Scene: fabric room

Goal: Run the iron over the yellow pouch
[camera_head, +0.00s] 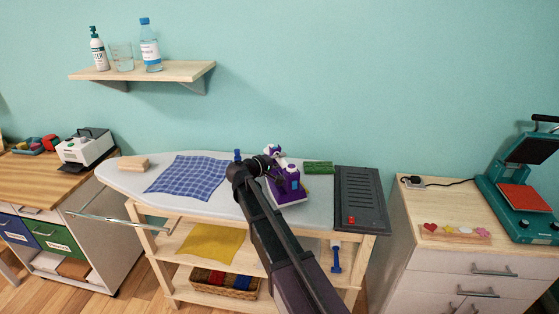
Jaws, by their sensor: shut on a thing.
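A purple and white iron (287,185) is on the right half of the grey ironing board (225,206), partly hidden by my arm. My gripper (275,163) is at the iron's upper part and shut on it; the fingertips are small and hard to make out. I cannot tell whether the iron's sole touches the board. A yellow cloth item (212,243), which may be the yellow pouch, lies spread on the wooden shelf under the board, its right end near my arm. No yellow thing shows on the board top.
A blue checked cloth (187,176) and a wooden block (133,163) lie on the board's left part. A green item (318,168) and a dark iron rest (360,200) are at the right. A basket of cloths (222,284) stands below.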

